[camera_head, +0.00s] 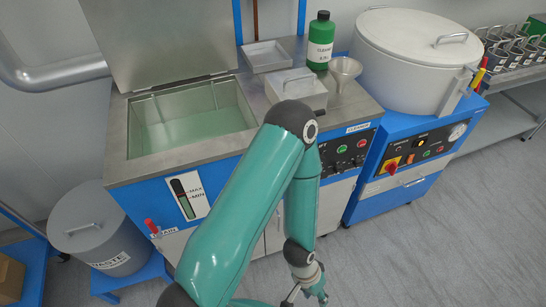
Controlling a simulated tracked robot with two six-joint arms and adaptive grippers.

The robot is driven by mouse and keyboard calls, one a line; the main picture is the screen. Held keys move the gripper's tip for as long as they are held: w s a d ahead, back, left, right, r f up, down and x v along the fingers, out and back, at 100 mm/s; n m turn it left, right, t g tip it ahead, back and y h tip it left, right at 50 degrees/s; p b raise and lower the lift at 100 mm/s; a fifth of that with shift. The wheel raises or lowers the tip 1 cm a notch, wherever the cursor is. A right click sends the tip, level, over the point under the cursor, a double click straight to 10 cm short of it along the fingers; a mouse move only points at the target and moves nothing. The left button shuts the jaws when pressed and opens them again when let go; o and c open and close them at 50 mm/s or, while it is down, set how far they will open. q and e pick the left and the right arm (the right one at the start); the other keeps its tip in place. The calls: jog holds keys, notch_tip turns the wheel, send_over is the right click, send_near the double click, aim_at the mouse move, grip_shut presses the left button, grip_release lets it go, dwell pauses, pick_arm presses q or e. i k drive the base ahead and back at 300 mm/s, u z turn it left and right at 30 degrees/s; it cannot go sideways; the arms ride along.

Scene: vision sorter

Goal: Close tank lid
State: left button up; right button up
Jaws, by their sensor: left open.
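The tank (120,150) is a steel basin set in the top of a blue machine, with pale green liquid inside. Its grey metal lid (160,38) stands raised, hinged along the tank's back edge, so the tank is open. My left arm crosses the front of the machine, and my left gripper (306,294) hangs low in front of it at the bottom edge of the picture, well away from the lid. The gripper is open; nothing shows between its fingers, and it is partly cut off. My right gripper is out of view.
Right of the tank are a small handled steel cover (300,84), a shallow tray (265,55), a green bottle (320,40) and a funnel (345,70). A round lidded vessel (410,72) stands further right. A waste drum (100,240) is at lower left. Floor is clear at right.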

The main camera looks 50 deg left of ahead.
aim_at(144, 46)
jog(key=z, duration=0.45)
jog(key=k, duration=2.55)
jog(key=u, duration=1.35)
jog(key=i, duration=1)
jog(key=z, duration=0.2)
